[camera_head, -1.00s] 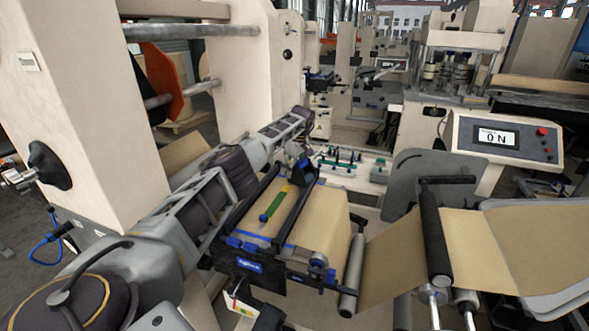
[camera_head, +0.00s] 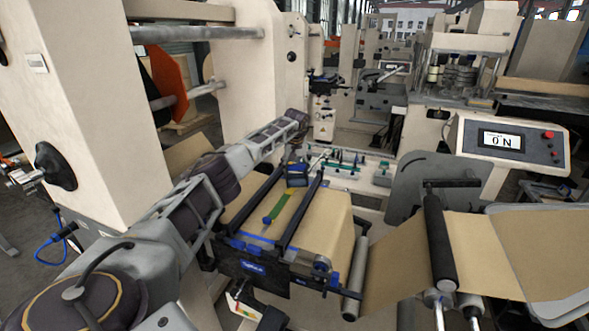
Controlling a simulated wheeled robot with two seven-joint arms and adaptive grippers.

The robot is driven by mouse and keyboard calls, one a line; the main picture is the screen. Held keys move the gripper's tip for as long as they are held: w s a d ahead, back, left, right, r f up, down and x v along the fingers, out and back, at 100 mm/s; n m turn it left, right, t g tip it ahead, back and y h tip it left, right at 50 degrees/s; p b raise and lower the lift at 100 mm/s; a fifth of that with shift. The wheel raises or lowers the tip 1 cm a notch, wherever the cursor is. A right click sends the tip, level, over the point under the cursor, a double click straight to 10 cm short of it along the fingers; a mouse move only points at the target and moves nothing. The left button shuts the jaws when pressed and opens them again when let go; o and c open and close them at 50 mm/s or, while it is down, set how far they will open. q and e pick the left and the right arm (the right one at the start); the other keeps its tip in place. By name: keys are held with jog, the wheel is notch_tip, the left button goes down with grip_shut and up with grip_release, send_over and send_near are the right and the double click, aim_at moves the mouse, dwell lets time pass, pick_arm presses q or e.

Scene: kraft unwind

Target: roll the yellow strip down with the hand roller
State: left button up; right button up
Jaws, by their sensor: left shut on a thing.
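The strip (camera_head: 278,208) lies on the brown kraft web between two dark rails; it looks mostly green, with a little yellow at its upper end. A small blue knob (camera_head: 267,220) shows at its near end. My left arm reaches in from the left, and my left gripper (camera_head: 296,164) points down at the far end of the web. It is shut on a small blue and yellow thing (camera_head: 297,181), which looks like the hand roller. Its fingers are small and partly hidden, and I cannot tell whether the roller touches the strip. My right gripper is not in view.
The dark rails (camera_head: 300,212) flank the strip. A metal roller (camera_head: 355,278) and a black roller (camera_head: 438,243) guide the web to the right. A grey plate (camera_head: 412,185) and a display panel (camera_head: 503,140) stand beyond. A tray (camera_head: 345,165) holds small green parts.

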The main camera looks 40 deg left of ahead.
aim_at(289, 168)
pick_arm(q)
jog(key=m, duration=0.2)
jog(key=m+h, duration=0.1)
jog(key=m, duration=0.1)
jog(key=shift+w+r+t, duration=0.1)
jog(key=shift+w+t, duration=0.1)
jog(key=shift+t, duration=0.2)
jog(key=shift+m, duration=0.9)
jog(key=shift+c, duration=0.5)
jog(key=shift+s, duration=0.2)
jog(key=shift+s+d+r, duration=0.15)
jog(key=shift+s+d, duration=0.15)
jog(key=shift+s, duration=0.65)
jog(key=shift+s+d+r, duration=0.2)
jog(key=shift+s+d, duration=0.1)
jog(key=shift+s, duration=0.6)
jog(key=shift+s+d+r, duration=0.15)
jog(key=shift+s+d, duration=0.15)
jog(key=shift+s, duration=0.65)
jog(key=shift+s+b+x, duration=0.15)
jog(key=shift+b+x, duration=0.2)
jog(key=shift+x, duration=0.5)
jog(key=shift+s+b+x, duration=0.15)
jog(key=shift+b+x, duration=0.15)
jog(key=shift+x, duration=0.55)
jog(key=shift+d+f, duration=0.15)
jog(key=shift+f, duration=0.2)
